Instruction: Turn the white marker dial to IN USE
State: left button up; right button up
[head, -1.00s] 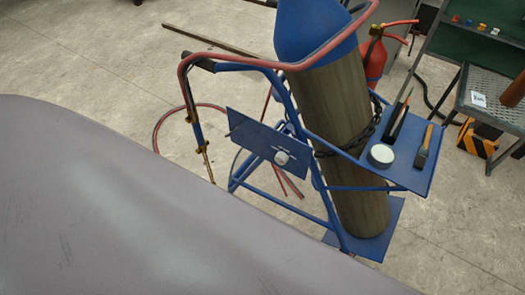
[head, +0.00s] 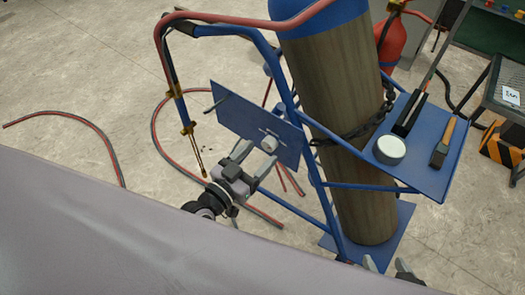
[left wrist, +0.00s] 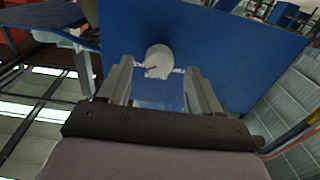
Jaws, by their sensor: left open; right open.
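The white marker dial (head: 269,143) sits on a blue plate (head: 228,113) on the cylinder cart. In the left wrist view the dial (left wrist: 159,60) is round and white with a red pointer mark directed to the left; the plate (left wrist: 235,60) fills the background. My left gripper (head: 256,157) is open just in front of the dial, its fingers pointing at it. In the left wrist view the fingertips (left wrist: 156,68) stand on either side of the dial's lower part; I cannot tell whether they touch it. My right gripper (head: 388,266) shows only partly at the bottom edge.
A blue-topped gas cylinder (head: 345,120) stands chained on the cart. A torch (head: 188,125) with a red hose hangs at the left. A blue shelf (head: 432,150) carries a white round tin (head: 389,150) and a brush (head: 443,143).

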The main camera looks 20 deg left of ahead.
pick_arm(q)
jog(key=shift+x, duration=1.25)
jog(key=c, duration=1)
jog(key=shift+c, duration=0.2)
